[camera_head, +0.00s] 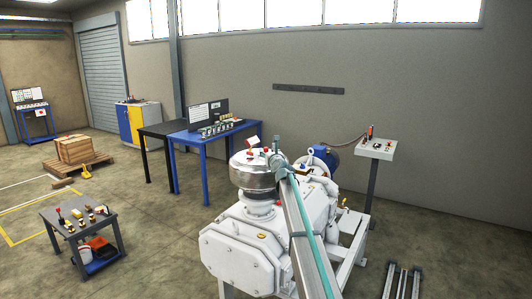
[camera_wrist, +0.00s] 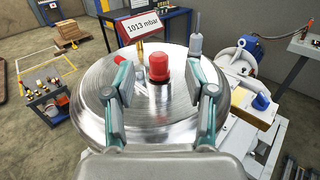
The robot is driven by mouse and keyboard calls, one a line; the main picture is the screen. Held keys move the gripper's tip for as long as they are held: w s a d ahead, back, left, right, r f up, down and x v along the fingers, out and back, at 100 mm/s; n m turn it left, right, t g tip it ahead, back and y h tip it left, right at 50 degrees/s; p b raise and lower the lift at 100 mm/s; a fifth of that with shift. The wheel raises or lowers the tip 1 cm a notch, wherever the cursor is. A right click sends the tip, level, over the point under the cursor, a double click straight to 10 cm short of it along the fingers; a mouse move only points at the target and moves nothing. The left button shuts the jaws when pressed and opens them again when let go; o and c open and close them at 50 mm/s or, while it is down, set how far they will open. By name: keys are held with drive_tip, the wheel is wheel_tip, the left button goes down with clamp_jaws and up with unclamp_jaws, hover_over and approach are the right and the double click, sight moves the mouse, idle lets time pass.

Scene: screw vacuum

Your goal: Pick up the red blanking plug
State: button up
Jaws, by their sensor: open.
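The red blanking plug (camera_wrist: 159,67) stands upright on a short metal port on top of the round silver vessel lid (camera_wrist: 95,78) in the wrist view. My gripper (camera_wrist: 162,90) is open, with one finger on each side of the plug and gaps between fingers and plug. The fingers do not touch it in this view. In the head view the silver vessel (camera_head: 252,172) sits on the white pump machine, and my arm reaches up beside it. The gripper and plug are too small to make out clearly there.
A "1013 mbar" sign (camera_wrist: 142,26) and a slim grey fitting (camera_wrist: 196,42) stand on the lid near the plug. A blue motor (camera_head: 325,156) and a control pedestal (camera_head: 376,149) are to the right. A tool cart (camera_head: 82,225) and blue workbench (camera_head: 205,137) stand left.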

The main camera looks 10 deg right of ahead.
sight(267, 150)
drive_tip(key=w, duration=0.3)
drive_tip(key=w+p, duration=0.1)
drive_tip(key=shift+w+a, duration=0.25)
drive_tip(key=shift+a, duration=0.05)
drive_tip(key=shift+s, duration=0.1)
drive_tip(key=shift+c, duration=0.3)
clamp_jaws()
